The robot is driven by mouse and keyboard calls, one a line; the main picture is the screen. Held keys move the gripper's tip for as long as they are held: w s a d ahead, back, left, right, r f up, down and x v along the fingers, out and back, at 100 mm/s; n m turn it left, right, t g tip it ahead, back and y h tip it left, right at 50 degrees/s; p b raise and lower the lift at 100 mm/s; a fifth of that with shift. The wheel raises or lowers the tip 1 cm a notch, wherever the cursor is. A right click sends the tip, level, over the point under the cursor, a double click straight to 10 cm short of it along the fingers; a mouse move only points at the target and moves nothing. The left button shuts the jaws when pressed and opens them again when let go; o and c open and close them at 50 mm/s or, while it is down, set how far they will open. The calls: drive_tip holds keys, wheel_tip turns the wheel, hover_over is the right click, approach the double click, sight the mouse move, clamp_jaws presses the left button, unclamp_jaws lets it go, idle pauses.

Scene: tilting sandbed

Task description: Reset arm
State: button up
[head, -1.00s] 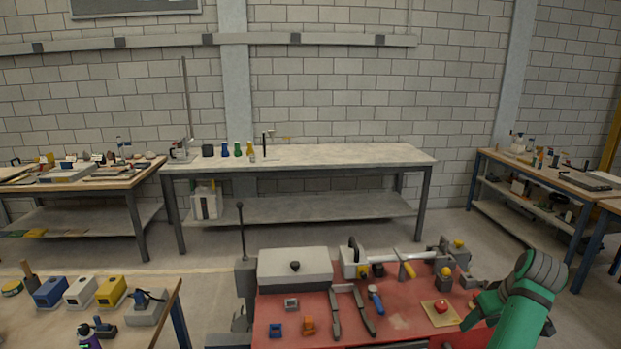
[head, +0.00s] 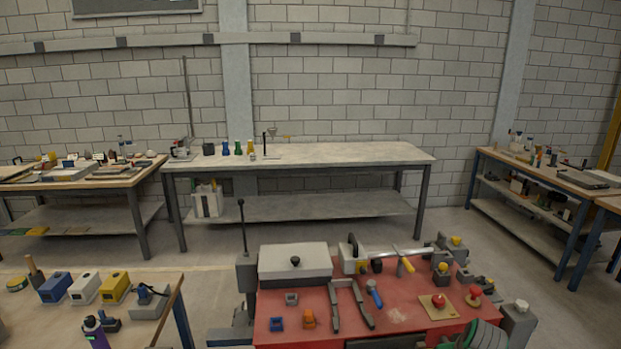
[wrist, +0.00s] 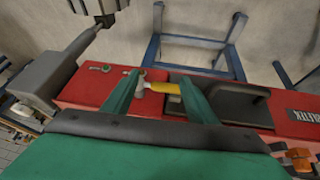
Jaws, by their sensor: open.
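My gripper (wrist: 160,80) shows in the wrist view as two green fingers standing apart with a gap between them. Behind that gap lies a small hammer-like tool (wrist: 162,88) with a yellow handle, on or over the red bench. I cannot tell how far it is from the fingers, and nothing looks gripped. In the head view only a green and dark part of my arm shows at the bottom right edge; the fingers are out of that view.
A red bench (head: 395,318) stands in front with a grey lidded box (head: 294,262), tongs, a red button and clamps. A wooden table (head: 165,318) with coloured blocks is at left. A long pale table (head: 330,153) stands at the back. Floor is clear between.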

drive_tip(key=s+a+f+t+h, duration=0.1)
drive_tip(key=s+a+f, duration=0.5)
drive_tip(key=a+f, duration=0.3)
drive_tip(key=s+a+f+t+h, duration=0.1)
drive_tip(key=s+a+f+t, duration=0.1)
drive_tip(key=s+a+f, duration=0.7)
drive_tip(key=s+a+f+t, duration=0.2)
drive_tip(key=s+a, duration=0.6)
drive_tip(key=s, duration=0.3)
drive_tip(key=s+a+r+t+y, duration=0.1)
drive_tip(key=s+a+r+t, duration=0.1)
drive_tip(key=s+a+r, duration=0.4)
drive_tip(key=s+a+r+t+y, duration=0.2)
drive_tip(key=s+a+r, duration=0.4)
drive_tip(key=s+r, duration=0.9)
drive_tip(key=shift+s+a+t, duration=0.15)
drive_tip(key=shift+s+t, duration=0.1)
drive_tip(key=shift+t, duration=0.25)
